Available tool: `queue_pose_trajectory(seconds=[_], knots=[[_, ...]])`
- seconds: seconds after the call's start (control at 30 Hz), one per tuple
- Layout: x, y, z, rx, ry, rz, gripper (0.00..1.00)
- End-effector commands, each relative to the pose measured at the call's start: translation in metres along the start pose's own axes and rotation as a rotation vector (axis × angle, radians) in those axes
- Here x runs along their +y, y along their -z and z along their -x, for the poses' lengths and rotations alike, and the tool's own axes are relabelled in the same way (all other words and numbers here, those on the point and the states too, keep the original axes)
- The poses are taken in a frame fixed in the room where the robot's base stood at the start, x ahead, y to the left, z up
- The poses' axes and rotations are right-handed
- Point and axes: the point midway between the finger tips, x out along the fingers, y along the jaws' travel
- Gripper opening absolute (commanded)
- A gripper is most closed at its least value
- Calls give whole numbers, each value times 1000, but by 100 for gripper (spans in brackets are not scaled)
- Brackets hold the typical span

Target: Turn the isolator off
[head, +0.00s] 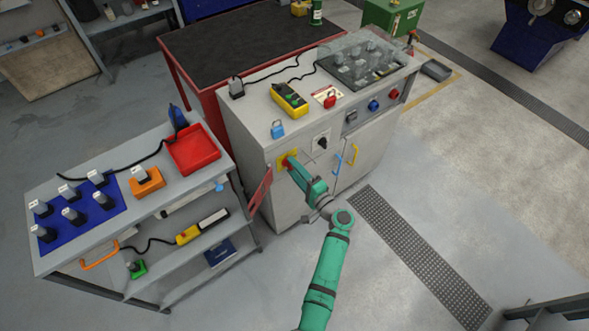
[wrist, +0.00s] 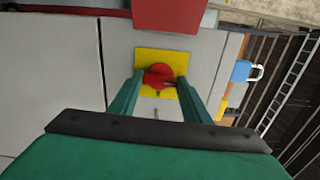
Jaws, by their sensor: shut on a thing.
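The isolator is a red rotary handle (wrist: 159,76) on a yellow plate (wrist: 182,57), set in the grey cabinet front. In the head view the yellow plate (head: 281,163) shows at the cabinet's left part, with my green arm reaching to it. My gripper (wrist: 160,84) is at the handle, its two green fingers on either side, shut on it. The gripper's end (head: 290,163) hides most of the handle in the head view. I cannot read any markings for the handle's position.
A red panel (head: 260,189) stands out beside the isolator, close to my gripper. A black switch on a white plate (head: 320,143) and blue and yellow door handles are to the right. A blue padlock (head: 277,129) sits on the cabinet top. A tool cart (head: 140,205) stands left.

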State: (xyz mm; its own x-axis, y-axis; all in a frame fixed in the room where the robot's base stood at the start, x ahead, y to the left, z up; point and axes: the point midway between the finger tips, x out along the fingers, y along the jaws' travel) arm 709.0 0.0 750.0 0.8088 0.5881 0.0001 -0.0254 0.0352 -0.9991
Motion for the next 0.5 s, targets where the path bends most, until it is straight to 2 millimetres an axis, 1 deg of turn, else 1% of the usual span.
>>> queue_pose_trajectory(seconds=[0.2, 0.5], knots=[[1, 1, 1, 4, -1, 38, 21], [1, 2, 1, 4, -1, 44, 21]])
